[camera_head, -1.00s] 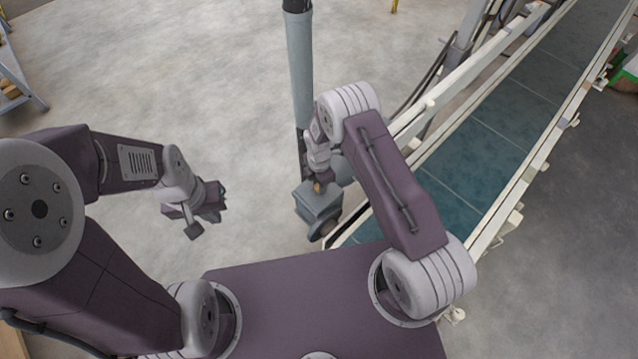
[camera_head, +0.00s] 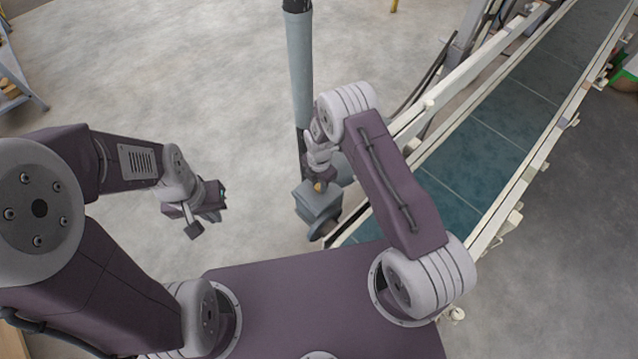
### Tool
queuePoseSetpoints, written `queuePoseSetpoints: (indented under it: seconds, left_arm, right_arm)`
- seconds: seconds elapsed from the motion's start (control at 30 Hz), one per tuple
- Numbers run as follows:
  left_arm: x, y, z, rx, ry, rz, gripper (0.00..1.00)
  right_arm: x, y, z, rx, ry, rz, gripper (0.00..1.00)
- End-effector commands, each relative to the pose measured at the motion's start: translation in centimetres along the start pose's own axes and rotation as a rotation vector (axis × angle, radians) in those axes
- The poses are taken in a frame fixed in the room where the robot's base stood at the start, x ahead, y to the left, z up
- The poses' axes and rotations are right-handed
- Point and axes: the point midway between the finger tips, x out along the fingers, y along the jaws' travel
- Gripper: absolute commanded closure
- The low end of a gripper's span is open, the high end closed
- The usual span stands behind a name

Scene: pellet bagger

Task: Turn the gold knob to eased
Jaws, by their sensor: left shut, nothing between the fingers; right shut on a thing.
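The gold knob (camera_head: 318,187) is a small gold spot on the blue-grey box (camera_head: 318,206) at the foot of the grey post. My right gripper (camera_head: 318,180) is at the knob, shut on it. Its fingers are small and partly covered by my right wrist, and the knob's marks cannot be read. My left gripper (camera_head: 207,217) is shut and empty over the open floor to the left, well apart from the box.
The grey vertical post (camera_head: 300,80) rises behind the box. A conveyor with a blue-green belt (camera_head: 480,150) and pale rails runs along the right. Bare concrete floor (camera_head: 190,80) lies open at left. A blue-grey frame (camera_head: 18,75) stands at the far left.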

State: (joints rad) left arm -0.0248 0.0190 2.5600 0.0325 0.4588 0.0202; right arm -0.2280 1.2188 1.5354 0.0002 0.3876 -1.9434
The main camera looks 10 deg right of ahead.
Motion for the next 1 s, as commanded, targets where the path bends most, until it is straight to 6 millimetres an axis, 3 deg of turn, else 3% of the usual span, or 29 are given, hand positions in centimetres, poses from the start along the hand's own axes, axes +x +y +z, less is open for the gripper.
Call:
queuePoseSetpoints:
  seconds: [0.03, 0.1, 0.4, 0.8, 1.0]
  left_arm:
    - [0.0, 0.0, 0.0, 0.0, 0.0, 0.0, 1.0]
    - [0.0, 0.0, 0.0, 0.0, 0.0, 0.0, 1.0]
    - [-0.1, 0.0, 0.0, 0.0, 0.0, 0.0, 1.0]
    - [-1.8, 0.0, -0.2, 0.0, 0.0, 0.0, 1.0]
    - [-1.9, 0.0, -0.2, 0.0, 0.0, 0.0, 1.0]
  right_arm:
    - [-0.1, 0.1, 0.0, -0.002, -0.001, 0.002, 0.63]
    - [-0.1, 0.1, 0.0, -0.002, -0.001, 0.002, 0.5]
    - [-0.2, 0.1, 0.0, 0.0, -0.001, 0.001, 0.5]
    - [-8.0, 0.1, 0.0, -0.001, -0.002, 0.004, 0.5]
    - [-9.1, 0.0, 0.0, -0.001, -0.001, 0.0, 0.5]
